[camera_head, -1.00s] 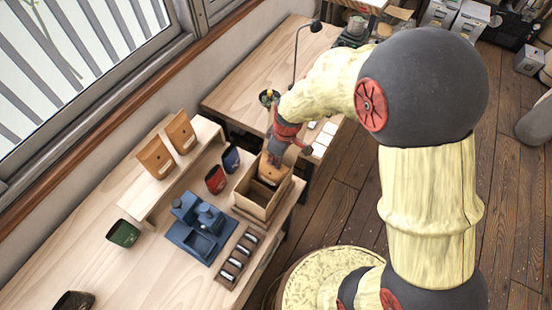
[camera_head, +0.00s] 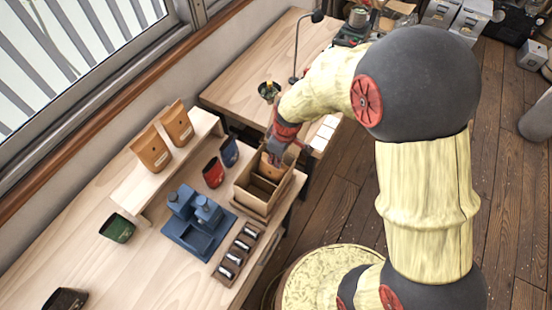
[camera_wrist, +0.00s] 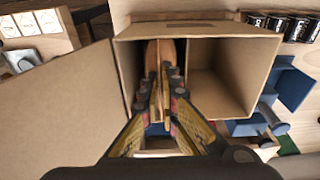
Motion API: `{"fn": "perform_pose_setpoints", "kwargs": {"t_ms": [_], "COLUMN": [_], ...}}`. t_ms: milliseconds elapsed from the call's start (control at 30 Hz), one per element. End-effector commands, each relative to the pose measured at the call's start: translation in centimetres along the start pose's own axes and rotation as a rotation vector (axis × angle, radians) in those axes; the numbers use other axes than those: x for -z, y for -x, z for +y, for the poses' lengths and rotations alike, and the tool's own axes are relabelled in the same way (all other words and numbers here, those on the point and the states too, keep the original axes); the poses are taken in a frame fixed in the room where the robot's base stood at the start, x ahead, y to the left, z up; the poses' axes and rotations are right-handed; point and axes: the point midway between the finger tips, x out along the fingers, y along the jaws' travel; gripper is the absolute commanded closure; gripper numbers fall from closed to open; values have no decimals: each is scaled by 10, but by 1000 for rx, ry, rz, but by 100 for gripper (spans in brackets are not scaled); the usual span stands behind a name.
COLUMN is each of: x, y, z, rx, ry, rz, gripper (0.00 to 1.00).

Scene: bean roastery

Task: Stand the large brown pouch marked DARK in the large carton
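The large carton (camera_head: 249,204) stands open on the bench, with a divider between two compartments. My gripper (camera_wrist: 162,98) points down into the compartment at the left in the wrist view. It is shut on a brown pouch (camera_head: 270,168), whose narrow top edge shows between the fingers. The pouch (camera_wrist: 153,55) is upright and mostly inside that compartment; its marking cannot be read. Whether its base touches the carton floor is hidden. The other compartment (camera_wrist: 215,75) is empty.
Two brown pouches (camera_head: 151,150) (camera_head: 177,124) stand on a raised shelf. A red pouch (camera_head: 213,173) and a dark blue pouch (camera_head: 229,152) stand left of the carton. A blue stand (camera_head: 199,222) and a rack of jars (camera_head: 237,251) are nearby.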

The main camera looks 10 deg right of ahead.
Motion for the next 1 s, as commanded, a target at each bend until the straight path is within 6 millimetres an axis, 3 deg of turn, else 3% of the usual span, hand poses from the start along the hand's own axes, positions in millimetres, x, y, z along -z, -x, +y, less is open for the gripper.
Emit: {"fn": "perform_pose_setpoints", "kwargs": {"t_ms": [67,100,467,667,900,1000], "x": [0,0,0,0,0,0], "y": [0,0,0,0,0,0], "z": [0,0,0,0,0,0], "rx": [-1,0,0,0,0,0], "ry": [0,0,0,0,0,0], "rz": [1,1,0,0,-1,0], "gripper": [100,95,74,74,62,62]}}
